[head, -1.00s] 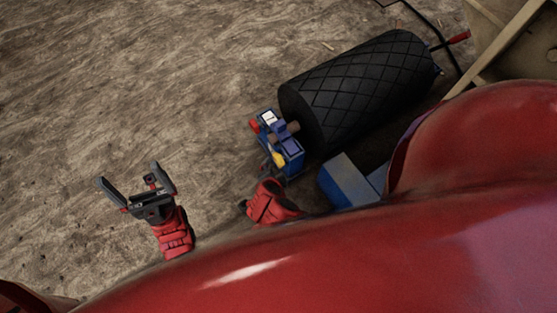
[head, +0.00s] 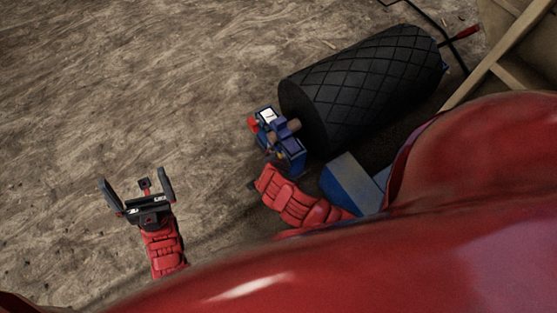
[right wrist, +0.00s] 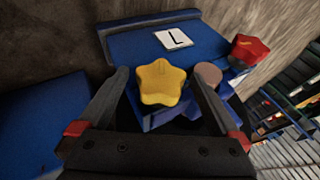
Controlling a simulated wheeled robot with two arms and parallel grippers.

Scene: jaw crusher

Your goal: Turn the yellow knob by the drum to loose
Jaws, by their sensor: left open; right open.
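The yellow star-shaped knob (right wrist: 158,84) sits on the blue bracket (right wrist: 135,45) under a white label reading L. My right gripper (right wrist: 160,82) is open, with one finger on each side of the knob in the right wrist view; whether they touch it I cannot tell. In the head view the knob is hidden, and the blue bracket (head: 293,152) stands at the near end of the black drum (head: 365,85). My right forearm hides the right gripper there. My left gripper (head: 137,188) is open and empty over the ground at the lower left.
A red knob (right wrist: 250,48) sits on the bracket to the right of the yellow one. A blue beam (head: 350,182) lies below the drum. A red-tipped rod (head: 466,33) sticks out at the drum's far end. The brown ground at left is clear.

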